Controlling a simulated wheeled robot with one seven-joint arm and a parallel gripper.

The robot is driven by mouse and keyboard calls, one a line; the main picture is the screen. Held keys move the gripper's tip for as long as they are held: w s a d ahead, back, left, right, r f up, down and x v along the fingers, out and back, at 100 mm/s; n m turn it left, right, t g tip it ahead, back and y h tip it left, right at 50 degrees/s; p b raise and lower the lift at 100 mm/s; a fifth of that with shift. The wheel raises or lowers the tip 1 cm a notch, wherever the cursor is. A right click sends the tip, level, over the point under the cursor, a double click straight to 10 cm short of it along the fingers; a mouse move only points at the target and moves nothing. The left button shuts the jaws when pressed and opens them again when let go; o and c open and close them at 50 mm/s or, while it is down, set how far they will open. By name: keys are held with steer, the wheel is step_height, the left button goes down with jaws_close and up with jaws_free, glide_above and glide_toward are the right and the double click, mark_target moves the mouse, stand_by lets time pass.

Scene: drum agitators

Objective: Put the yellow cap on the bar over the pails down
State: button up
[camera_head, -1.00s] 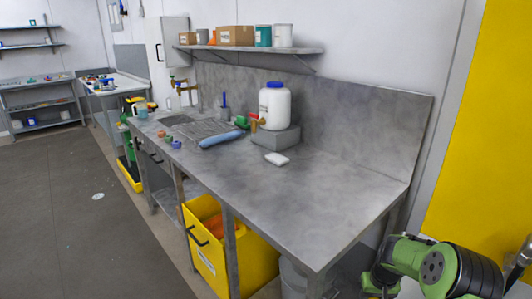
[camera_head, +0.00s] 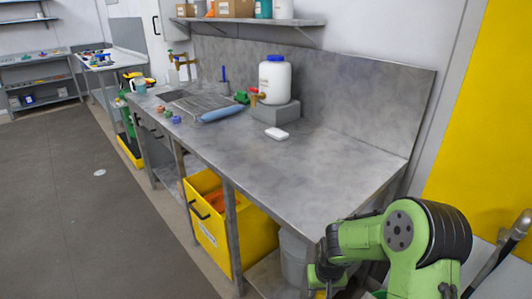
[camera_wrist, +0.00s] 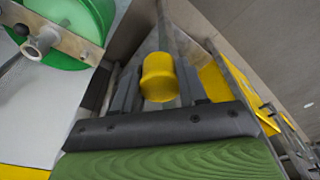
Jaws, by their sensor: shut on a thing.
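The yellow cap (camera_wrist: 158,77) is between the two dark fingers of my gripper (camera_wrist: 156,88) in the wrist view, and the gripper is shut on it. A narrow grey strip (camera_wrist: 168,28) runs away beyond the cap; I cannot tell whether it is the bar over the pails. One grey pail (camera_head: 294,256) shows under the near end of the bench in the head view, partly hidden by my green arm. The head view does not show the cap or the fingertips clearly.
A steel bench (camera_head: 270,155) carries a white canister (camera_head: 277,80) on a grey block. A yellow bin (camera_head: 215,240) stands beneath it. A green drum with a metal crosspiece (camera_wrist: 70,30) is at upper left in the wrist view.

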mark_target(323, 293)
steer(key=r+p, duration=0.1)
steer(key=p, duration=0.1)
steer(key=r+p, duration=0.2)
steer(key=p, duration=0.1)
steer(key=shift+s+r, duration=0.25)
steer(key=shift+s, duration=0.15)
steer(key=p, duration=0.3)
steer(key=shift+s+r, duration=0.3)
steer(key=shift+r, duration=0.1)
